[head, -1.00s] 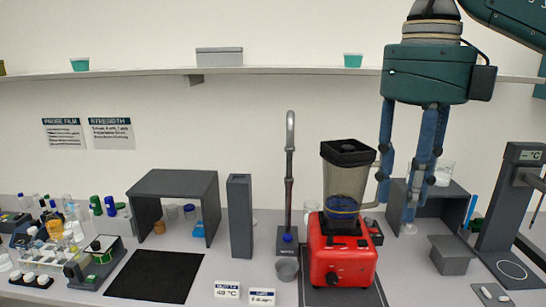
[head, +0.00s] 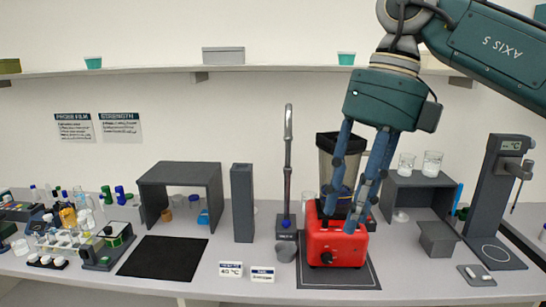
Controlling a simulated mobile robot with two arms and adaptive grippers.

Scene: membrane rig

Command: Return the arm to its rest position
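My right arm comes in from the upper right and carries the teal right gripper (head: 342,216), whose blue jointed fingers point down. The fingers hang in front of the red blender (head: 336,248) and hide part of its jar (head: 326,165). The fingertips are apart, with nothing seen between them. They overlap the top of the red base in the head view; I cannot tell whether they touch it. My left gripper is not in view.
A black mat (head: 163,256), a grey tower (head: 242,203) and a tall dispenser (head: 288,165) stand left of the blender. A grey stand with beakers (head: 432,162), a grey box (head: 438,238) and a temperature device (head: 490,190) are at right. A shelf (head: 140,69) spans the wall.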

